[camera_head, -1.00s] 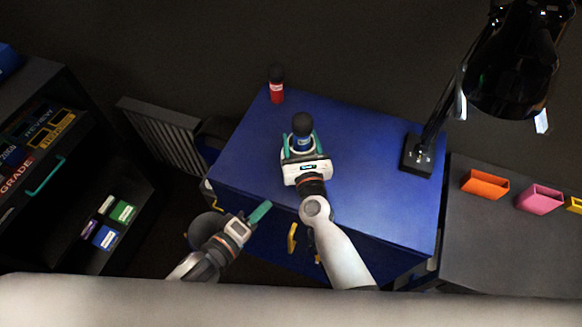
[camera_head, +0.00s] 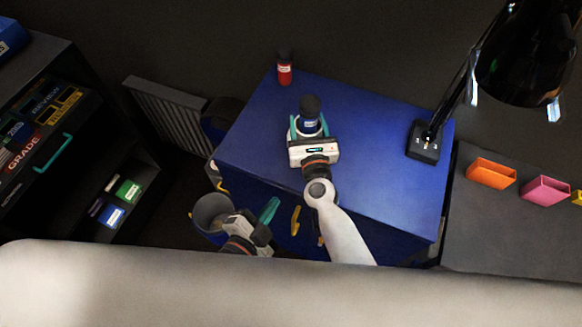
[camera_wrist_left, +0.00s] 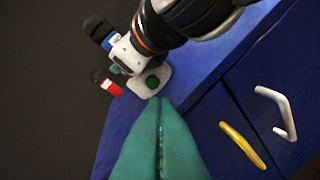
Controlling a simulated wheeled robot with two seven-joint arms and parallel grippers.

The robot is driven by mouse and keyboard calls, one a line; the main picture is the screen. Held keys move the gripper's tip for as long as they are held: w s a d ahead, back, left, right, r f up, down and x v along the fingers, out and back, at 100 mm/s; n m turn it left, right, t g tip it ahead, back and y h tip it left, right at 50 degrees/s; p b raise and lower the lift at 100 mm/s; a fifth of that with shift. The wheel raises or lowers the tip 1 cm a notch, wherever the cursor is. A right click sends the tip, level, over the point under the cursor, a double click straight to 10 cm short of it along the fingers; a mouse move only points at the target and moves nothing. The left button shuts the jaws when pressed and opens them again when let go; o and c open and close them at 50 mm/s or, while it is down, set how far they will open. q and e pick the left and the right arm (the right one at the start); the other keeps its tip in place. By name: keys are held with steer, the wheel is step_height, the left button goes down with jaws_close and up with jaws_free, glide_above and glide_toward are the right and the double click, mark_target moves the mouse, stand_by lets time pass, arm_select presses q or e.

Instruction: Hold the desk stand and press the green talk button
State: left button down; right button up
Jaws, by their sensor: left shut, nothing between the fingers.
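The desk stand (camera_head: 309,112) has a dark round top and a blue label, and stands on the blue desk. In the left wrist view, a pale base (camera_wrist_left: 147,88) carries the round green talk button (camera_wrist_left: 153,82). My right gripper (camera_head: 308,128) has its teal fingers on both sides of the stand and looks shut on it. My left gripper (camera_head: 272,204) is shut and empty, in front of the desk's near edge. In its wrist view the closed fingertips (camera_wrist_left: 160,102) point towards the button, apart from it.
A red bottle with a dark cap (camera_head: 284,72) stands at the desk's (camera_head: 385,190) back left corner. A black lamp (camera_head: 424,142) stands at its right. A bin (camera_head: 211,212) and a yellow drawer handle (camera_head: 296,220) are near my left gripper. The desk's middle right is clear.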

mark_target(291, 176)
arm_select(q)
steer(key=m, duration=0.2)
steer(key=s+m, duration=0.1)
steer(key=m, duration=0.2)
steer(key=m+y, duration=0.1)
steer(key=m, duration=0.2)
steer(key=shift+s+a+r, duration=0.15)
steer(key=shift+s+a, duration=0.05)
steer(key=shift+a, duration=0.1)
steer(key=x, duration=1.3)
steer(key=shift+w+r, duration=0.2)
steer(key=shift+r, duration=0.2)
steer(key=shift+w+d, duration=0.1)
steer(key=shift+w, duration=0.3)
